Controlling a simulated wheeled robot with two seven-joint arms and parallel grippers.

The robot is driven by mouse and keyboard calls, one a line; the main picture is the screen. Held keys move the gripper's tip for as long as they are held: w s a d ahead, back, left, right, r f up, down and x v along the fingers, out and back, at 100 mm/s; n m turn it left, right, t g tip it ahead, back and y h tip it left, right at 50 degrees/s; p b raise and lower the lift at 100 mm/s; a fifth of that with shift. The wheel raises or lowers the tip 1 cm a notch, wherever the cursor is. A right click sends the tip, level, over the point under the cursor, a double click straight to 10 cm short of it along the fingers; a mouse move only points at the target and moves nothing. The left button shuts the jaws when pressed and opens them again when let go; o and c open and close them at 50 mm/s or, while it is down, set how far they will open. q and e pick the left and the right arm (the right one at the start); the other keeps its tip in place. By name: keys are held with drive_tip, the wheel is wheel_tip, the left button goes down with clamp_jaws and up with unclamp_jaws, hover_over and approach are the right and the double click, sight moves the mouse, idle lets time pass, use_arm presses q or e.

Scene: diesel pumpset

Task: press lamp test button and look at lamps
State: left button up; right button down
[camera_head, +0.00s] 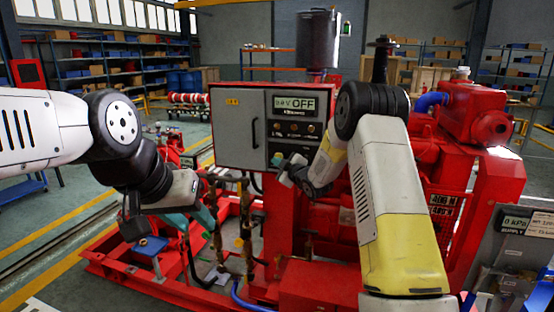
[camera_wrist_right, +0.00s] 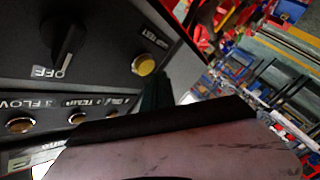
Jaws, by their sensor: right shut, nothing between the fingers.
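In the right wrist view, a yellow button (camera_wrist_right: 143,65) with a partly readable TEST label sits right of a black knob (camera_wrist_right: 66,42) at OFF. Several dull amber lamps, such as the FLOW lamp (camera_wrist_right: 20,125), line up below; I cannot tell whether any is lit. My right gripper (camera_head: 277,160) is shut and empty at the panel's lower part. Its dark finger (camera_wrist_right: 158,90) is close beside the button; contact is unclear. My left gripper (camera_head: 200,217) hangs left of the panel.
The red pumpset frame (camera_head: 130,262) with hoses and pipes lies under and behind my arms. A grey panel with a kPa display (camera_head: 515,222) stands at the right. Shelves (camera_head: 120,65) line the back. Open floor (camera_head: 60,235) shows at the left.

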drive_tip(key=shift+s, duration=0.1)
drive_tip(key=s, duration=0.1)
drive_tip(key=s+a, duration=0.1)
drive_tip(key=s, duration=0.2)
drive_tip(key=shift+s+a, duration=0.3)
idle(0.5)
